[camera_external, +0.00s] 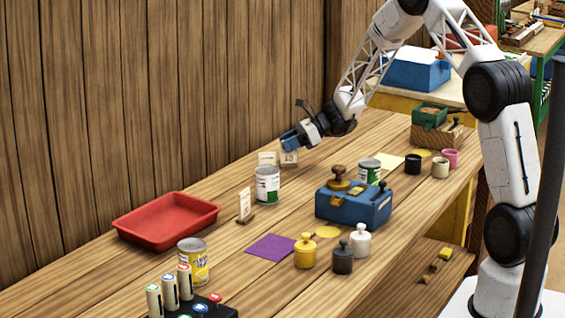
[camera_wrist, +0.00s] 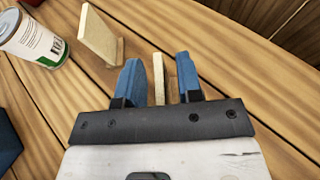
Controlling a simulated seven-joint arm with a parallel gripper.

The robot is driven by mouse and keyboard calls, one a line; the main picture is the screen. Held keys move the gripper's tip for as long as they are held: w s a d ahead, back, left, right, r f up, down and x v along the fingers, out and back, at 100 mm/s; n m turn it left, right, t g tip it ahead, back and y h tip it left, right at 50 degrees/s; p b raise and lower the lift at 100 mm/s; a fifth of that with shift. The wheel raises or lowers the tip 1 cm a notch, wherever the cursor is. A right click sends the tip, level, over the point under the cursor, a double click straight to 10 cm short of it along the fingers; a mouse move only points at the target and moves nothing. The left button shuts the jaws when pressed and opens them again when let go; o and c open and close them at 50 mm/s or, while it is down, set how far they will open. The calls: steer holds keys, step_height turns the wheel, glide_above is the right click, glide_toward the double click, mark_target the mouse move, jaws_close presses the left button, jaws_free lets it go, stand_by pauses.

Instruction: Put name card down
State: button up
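My gripper (camera_wrist: 157,72) has two blue fingers, spread apart, one on each side of a small wooden name card (camera_wrist: 158,78). A gap shows between the left finger and the card, so the fingers look open around it. In the external view my gripper (camera_external: 290,143) is low over the back of the table, and this card (camera_external: 289,159) appears to stand upright on the wood just below it. A second name card (camera_external: 267,158) stands to its left, partly behind a can; it also shows in the wrist view (camera_wrist: 98,36). A third card (camera_external: 245,205) stands nearer the front.
A green-and-white can (camera_external: 267,186) stands close in front of the two back cards. A blue box (camera_external: 352,208) with a knobbed weight, another can (camera_external: 369,171), a red tray (camera_external: 167,221) and several small pots stand around. The wooden wall (camera_external: 230,80) rises behind.

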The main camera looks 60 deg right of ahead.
steer(key=shift+r, duration=0.15)
steer(key=v, duration=1.2)
steer(key=shift+a+r, duration=0.1)
stand_by(0.6)
